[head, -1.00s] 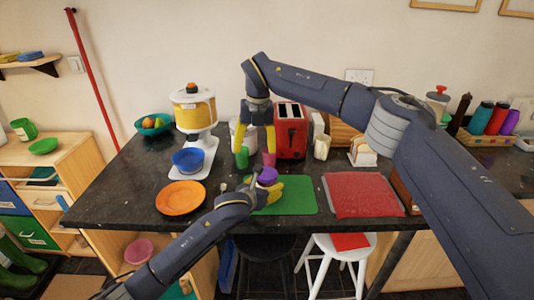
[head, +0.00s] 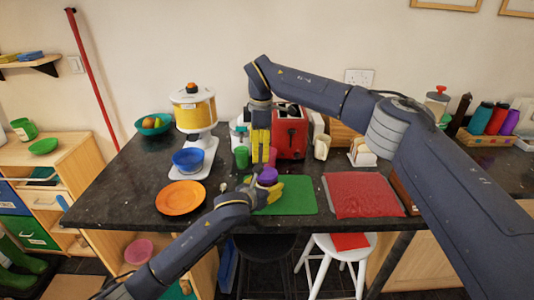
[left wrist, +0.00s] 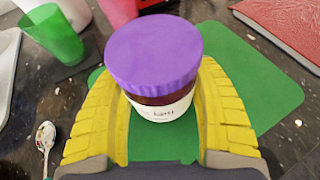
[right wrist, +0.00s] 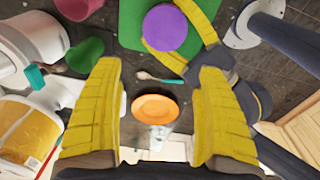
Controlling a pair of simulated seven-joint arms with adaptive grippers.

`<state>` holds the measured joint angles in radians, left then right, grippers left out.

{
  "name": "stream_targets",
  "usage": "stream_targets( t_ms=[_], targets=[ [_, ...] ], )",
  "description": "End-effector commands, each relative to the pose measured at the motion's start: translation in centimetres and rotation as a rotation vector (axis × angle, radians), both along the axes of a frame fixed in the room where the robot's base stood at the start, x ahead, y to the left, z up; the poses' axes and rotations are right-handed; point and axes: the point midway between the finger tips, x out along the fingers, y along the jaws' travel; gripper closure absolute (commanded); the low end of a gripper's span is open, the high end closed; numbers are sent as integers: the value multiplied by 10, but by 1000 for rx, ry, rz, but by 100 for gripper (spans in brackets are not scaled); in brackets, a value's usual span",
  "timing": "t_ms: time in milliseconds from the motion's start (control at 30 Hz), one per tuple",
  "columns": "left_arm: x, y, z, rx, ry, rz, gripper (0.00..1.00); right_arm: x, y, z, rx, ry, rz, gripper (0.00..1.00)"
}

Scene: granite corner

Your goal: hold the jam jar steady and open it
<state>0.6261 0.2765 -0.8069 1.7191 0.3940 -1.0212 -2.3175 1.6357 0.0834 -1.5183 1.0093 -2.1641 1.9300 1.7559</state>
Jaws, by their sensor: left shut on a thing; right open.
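The jam jar (left wrist: 160,95) has a purple lid (left wrist: 153,52) and a white label. It stands upright on the green mat (head: 296,195), and the lid is on it. My left gripper (left wrist: 163,110) is shut around the jar's body from the near side, its yellow fingers on both sides below the lid. In the head view the purple lid (head: 268,175) shows between the left fingers. My right gripper (head: 261,150) is open and empty, pointing down behind and above the jar. In the right wrist view the lid (right wrist: 165,27) lies beyond the open right fingers (right wrist: 160,110).
Green (head: 242,157) and pink (head: 270,156) cups stand behind the jar, near the red toaster (head: 291,130). An orange plate (head: 181,197) and a spoon (left wrist: 46,140) lie to the left.

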Motion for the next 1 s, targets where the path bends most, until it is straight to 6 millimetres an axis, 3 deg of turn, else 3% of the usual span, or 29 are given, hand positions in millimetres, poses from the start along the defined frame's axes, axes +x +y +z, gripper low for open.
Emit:
stream_targets(
  t_ms=[200,433,667,1000],
  targets=[
    [0,0,1,-1,-2,0,100,1,-4,-4,-1,20,-262,26],
    [0,0,1,-1,-2,0,100,2,-20,-15,-34,44,-453,26],
    [0,0,1,-1,-2,0,100,3,-26,-29,-51,51,-513,26],
    [0,0,1,-1,-2,0,100,3,-26,-72,-51,52,-513,26]
  ],
)
